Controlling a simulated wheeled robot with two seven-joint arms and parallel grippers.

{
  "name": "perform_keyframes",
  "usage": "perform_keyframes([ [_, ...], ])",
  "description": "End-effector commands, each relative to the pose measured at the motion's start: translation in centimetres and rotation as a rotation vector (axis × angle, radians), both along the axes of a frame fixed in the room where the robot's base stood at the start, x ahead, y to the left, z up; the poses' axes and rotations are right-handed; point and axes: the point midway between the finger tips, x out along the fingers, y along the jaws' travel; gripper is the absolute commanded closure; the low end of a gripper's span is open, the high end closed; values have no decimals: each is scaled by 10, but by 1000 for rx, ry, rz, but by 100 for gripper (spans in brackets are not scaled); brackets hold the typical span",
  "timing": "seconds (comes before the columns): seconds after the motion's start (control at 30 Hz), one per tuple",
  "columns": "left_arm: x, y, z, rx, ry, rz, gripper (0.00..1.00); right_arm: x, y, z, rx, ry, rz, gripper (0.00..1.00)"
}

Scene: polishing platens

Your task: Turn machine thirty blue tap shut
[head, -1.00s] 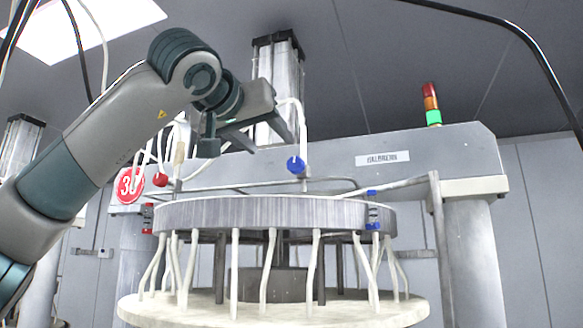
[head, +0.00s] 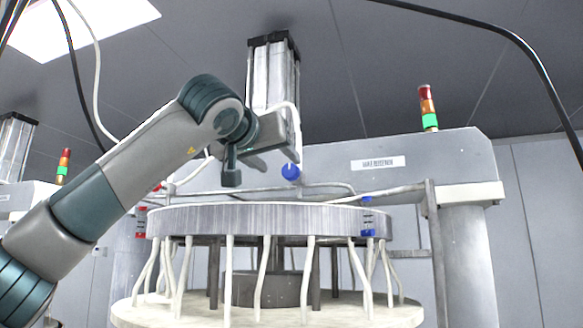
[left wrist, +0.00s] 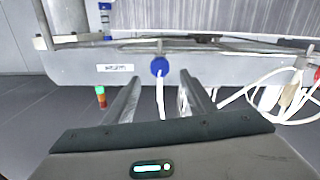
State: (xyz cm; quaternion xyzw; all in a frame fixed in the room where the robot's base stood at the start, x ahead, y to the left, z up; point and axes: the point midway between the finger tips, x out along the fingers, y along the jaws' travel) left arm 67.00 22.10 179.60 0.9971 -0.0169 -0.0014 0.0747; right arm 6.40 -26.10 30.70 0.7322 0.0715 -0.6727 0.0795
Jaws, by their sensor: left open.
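The blue tap (head: 291,172) is a round blue knob on a white hose above the grey ring of the machine. It also shows in the left wrist view (left wrist: 160,67), framed between my finger ends and seemingly beyond them. My left gripper (head: 268,160) is open and empty, just left of the tap in the head view. Its two fingers (left wrist: 160,84) stand apart in the left wrist view, and no contact with the tap shows. In the head view my left arm covers the place of the round red number sign. My right gripper is not in view.
The grey ring (head: 270,221) stands over a pale round platen (head: 190,314), with white hoses between. A smaller blue fitting (head: 367,230) sits on the ring's right side. Metal pipes run behind the tap. A signal tower (head: 428,108) stands on the machine's beam (head: 440,160).

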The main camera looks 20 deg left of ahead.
Motion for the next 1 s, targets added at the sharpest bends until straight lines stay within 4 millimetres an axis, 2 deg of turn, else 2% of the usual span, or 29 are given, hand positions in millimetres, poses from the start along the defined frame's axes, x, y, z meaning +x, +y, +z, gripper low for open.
perform_keyframes([
  [0.03,11,-1,3,0,3,0,50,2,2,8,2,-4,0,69],
  [0.2,42,-2,3,1,4,0,50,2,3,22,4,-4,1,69],
  [0.5,87,-4,3,0,1,0,50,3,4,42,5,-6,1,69],
  [0.7,100,-4,1,0,0,-1,50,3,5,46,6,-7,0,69],
  [1.0,102,-4,0,0,-1,0,50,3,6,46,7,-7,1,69],
])
